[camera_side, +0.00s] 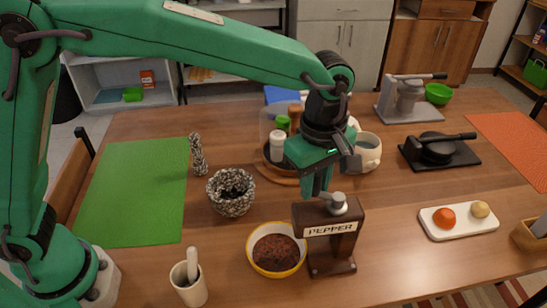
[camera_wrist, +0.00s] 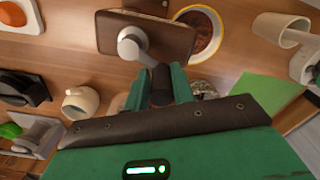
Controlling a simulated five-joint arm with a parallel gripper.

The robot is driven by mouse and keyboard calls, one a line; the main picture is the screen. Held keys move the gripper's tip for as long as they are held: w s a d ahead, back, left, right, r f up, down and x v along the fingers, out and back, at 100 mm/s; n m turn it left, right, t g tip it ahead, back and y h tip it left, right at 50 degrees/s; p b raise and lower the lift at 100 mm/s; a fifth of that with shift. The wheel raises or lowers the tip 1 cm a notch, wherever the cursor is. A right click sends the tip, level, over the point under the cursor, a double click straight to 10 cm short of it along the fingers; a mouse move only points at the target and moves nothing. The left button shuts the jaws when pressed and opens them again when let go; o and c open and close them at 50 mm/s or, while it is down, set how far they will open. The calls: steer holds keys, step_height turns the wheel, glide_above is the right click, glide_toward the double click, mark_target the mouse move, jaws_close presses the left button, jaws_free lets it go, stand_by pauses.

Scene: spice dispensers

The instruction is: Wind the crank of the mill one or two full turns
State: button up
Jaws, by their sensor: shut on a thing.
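The pepper mill (camera_side: 331,230) is a dark brown stand labelled PEPPER, upright on the table in the side view. Its top (camera_wrist: 170,33) also shows in the wrist view. The silver crank (camera_wrist: 133,44) sits on that top, and its arm reaches toward my fingers. My gripper (camera_side: 317,190) points down just left of the crank hub in the side view. In the wrist view my gripper (camera_wrist: 160,88) is shut on the dark crank knob (camera_wrist: 161,76), which shows between the green fingers. In the side view the fingers hide the knob.
A yellow-rimmed bowl (camera_side: 250,238) with dark reddish contents stands left of the mill. A speckled bowl (camera_side: 231,207), a cup with a pestle (camera_side: 190,292) and a tray of bottles (camera_side: 272,170) stand nearby. A white plate (camera_side: 470,232) lies to the right, with bare table between.

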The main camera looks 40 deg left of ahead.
steer(key=n, duration=0.1)
steer(key=s+d+n, duration=0.1)
steer(key=n, duration=0.1)
steer(key=s+n, duration=0.1)
steer(key=n, duration=0.1)
steer(key=shift+d+r, duration=0.15)
steer(key=shift+d, duration=0.05)
steer(key=n, duration=0.2)
steer(key=d+n, duration=0.1)
steer(key=n, duration=0.1)
steer(key=shift+s, duration=0.3)
steer(key=shift+s+d+n, duration=0.1)
steer(key=shift+d+n, duration=0.15)
steer(key=shift+n, duration=0.4)
steer(key=shift+s+d+n, duration=0.1)
steer(key=shift+d+n, duration=0.1)
steer(key=shift+n, duration=0.45)
steer(key=o, duration=0.9)
steer(key=shift+a, duration=0.1)
